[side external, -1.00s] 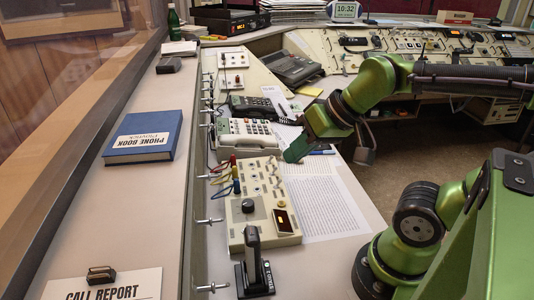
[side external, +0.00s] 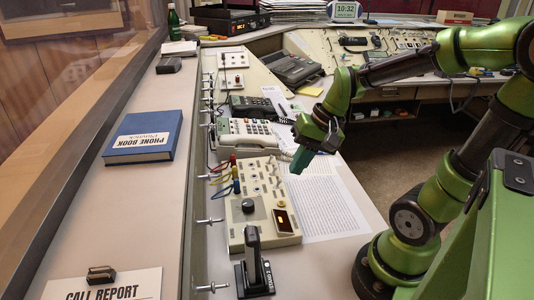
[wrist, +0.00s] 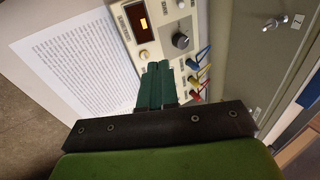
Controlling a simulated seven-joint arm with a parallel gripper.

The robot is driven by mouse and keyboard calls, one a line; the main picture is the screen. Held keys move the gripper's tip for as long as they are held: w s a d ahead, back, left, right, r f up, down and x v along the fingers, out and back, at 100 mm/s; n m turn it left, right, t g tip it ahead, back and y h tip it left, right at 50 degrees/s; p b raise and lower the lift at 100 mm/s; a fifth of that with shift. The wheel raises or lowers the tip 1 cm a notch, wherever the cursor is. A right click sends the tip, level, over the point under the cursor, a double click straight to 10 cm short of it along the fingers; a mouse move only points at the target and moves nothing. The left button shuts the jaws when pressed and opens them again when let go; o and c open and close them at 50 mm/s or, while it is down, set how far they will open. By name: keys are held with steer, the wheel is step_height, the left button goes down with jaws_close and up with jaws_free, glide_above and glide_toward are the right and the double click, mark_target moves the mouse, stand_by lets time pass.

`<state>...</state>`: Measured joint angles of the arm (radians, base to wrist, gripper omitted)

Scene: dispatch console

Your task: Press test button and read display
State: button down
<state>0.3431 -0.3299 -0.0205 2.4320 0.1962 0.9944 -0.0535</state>
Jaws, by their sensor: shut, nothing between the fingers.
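A cream test panel (side external: 262,185) lies on the console desk, with a black knob (side external: 248,206) and toggle switches. Its small dark display (side external: 283,220) is lit orange. The display also shows in the wrist view (wrist: 137,22), too small to read. A small round button (side external: 281,203) sits beside the display; I cannot tell if it is the test button. My gripper (side external: 298,168) is above the panel's far right edge, tilted down, with its green fingers shut and empty. In the wrist view the fingertips (wrist: 158,68) appear over part of the panel, near the knob.
Red, yellow and blue cables (side external: 235,178) plug into the panel's left edge. A printed sheet (side external: 325,200) lies right of it. A telephone (side external: 245,136) stands behind, and a black lever unit (side external: 254,265) in front. A blue phone book (side external: 144,136) lies on the left ledge.

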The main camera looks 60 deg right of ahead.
mark_target(285, 203)
steer(key=w+f+m+y, duration=0.1)
steer(key=m, duration=0.1)
steer(key=w+d+f+m+y, duration=0.1)
steer(key=w+m+y, duration=0.1)
steer(key=w+d+f+m+t+y, duration=0.1)
steer(key=m+y, duration=0.1)
steer(key=shift+w+d, duration=0.15)
steer(key=shift+w, duration=0.1)
steer(key=shift+f, duration=4.4)
steer(key=shift+f, duration=0.1)
steer(key=shift+f, duration=0.3)
